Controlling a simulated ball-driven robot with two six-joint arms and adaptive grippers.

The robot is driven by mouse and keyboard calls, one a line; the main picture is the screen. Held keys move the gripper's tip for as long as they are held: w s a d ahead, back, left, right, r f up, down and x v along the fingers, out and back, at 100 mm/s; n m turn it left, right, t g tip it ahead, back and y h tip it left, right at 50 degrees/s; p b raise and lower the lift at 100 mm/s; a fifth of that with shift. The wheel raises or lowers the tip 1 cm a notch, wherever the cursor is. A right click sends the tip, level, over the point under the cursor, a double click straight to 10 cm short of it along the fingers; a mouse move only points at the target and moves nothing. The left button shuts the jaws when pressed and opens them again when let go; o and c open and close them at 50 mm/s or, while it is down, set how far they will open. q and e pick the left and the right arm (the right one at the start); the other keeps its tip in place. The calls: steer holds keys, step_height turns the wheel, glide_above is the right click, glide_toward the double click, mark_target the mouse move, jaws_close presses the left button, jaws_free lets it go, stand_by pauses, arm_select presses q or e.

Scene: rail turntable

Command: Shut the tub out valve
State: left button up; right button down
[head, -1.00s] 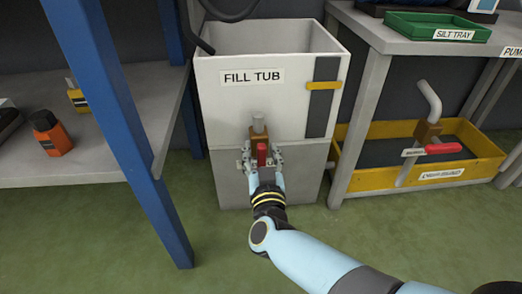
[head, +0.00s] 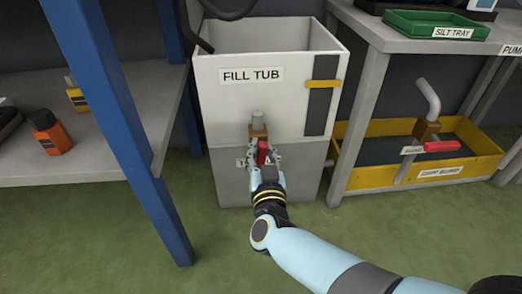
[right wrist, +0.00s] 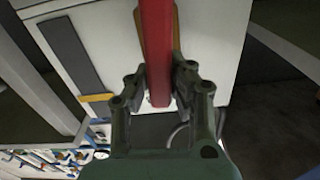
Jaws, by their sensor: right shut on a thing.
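The white fill tub (head: 225,110) stands on a grey block, with a FILL TUB label on its front. The tub out valve, a brass body (head: 257,131) with a red lever handle (head: 262,152), sits low on the tub's front. My right gripper (head: 264,158) is at the handle, its fingers closed around it. In the right wrist view the red handle (right wrist: 156,50) runs between the two fingers (right wrist: 158,88). The fingers hide part of the valve and a small label in the head view. My left gripper is not in view.
A blue post (head: 115,110) and a grey shelf (head: 90,150) with orange and yellow bottles are at left. At right, a yellow sump tray (head: 375,178) with another red-handled valve (head: 442,147) sits under a bench (head: 390,42). Green floor is clear in front.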

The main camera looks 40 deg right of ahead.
steer(key=shift+s+m, duration=0.1)
steer(key=shift+m, duration=0.2)
steer(key=shift+s+d+m, duration=0.1)
steer(key=shift+d+m, duration=0.15)
steer(key=shift+m, duration=0.65)
steer(key=shift+s+d+f+m, duration=0.1)
steer(key=shift+d+f+m, duration=0.1)
steer(key=shift+m, duration=0.7)
arm_select(q)
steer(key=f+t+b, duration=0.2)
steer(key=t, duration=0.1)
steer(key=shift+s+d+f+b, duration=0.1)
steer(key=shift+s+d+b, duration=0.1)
steer(key=shift+b, duration=0.1)
arm_select(e)
steer(key=m, duration=0.4)
steer(key=f+m, duration=0.1)
steer(key=m, duration=0.3)
steer(key=d+f+m, duration=0.1)
steer(key=m, duration=0.3)
steer(key=shift+s+f, duration=0.2)
steer(key=shift+s, duration=0.2)
steer(key=shift+m, duration=0.4)
steer(key=c, duration=1.2)
jaws_free()
